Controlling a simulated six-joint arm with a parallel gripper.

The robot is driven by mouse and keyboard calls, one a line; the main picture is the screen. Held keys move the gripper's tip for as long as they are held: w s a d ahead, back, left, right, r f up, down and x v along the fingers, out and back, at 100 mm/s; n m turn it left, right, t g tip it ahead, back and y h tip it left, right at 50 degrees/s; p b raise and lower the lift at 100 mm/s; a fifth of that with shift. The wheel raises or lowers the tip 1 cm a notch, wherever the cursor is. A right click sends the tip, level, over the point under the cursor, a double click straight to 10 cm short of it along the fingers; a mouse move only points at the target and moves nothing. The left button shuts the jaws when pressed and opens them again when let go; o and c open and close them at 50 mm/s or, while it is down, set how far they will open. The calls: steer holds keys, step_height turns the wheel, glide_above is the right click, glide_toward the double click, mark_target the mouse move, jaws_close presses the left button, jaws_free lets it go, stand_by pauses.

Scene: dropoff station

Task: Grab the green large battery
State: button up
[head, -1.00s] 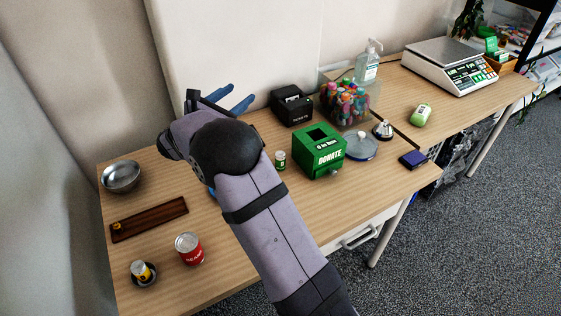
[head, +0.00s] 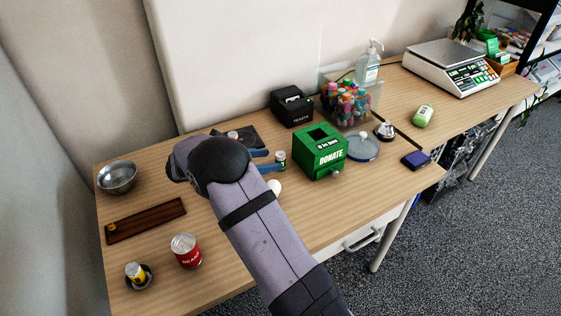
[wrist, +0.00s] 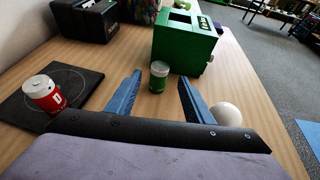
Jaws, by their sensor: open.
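The green large battery (wrist: 158,77) stands upright on the wooden table, with a pale top and a green body. In the head view the green battery (head: 280,158) stands just left of the green donation box. My gripper (wrist: 160,76) is open, and its two blue fingers point toward the battery. In the wrist view the battery shows between the fingertips, with a gap on each side. In the head view my gripper (head: 270,160) is low over the table, its fingertips close to the battery. My arm hides part of the table in the head view.
The green donation box (wrist: 184,42) stands close behind the battery. A white ball (wrist: 226,114) lies beside the right finger. A red and white can (wrist: 44,93) stands on a dark mat (wrist: 80,82) at the left. A black ticket box (head: 291,106) stands farther back.

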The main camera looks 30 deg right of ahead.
mark_target(276, 158)
steer(key=shift+x, duration=2.95)
steer(key=shift+c, duration=0.6)
steer(key=shift+a, duration=0.1)
steer(key=c, duration=1)
jaws_close()
steer(key=shift+r, duration=0.15)
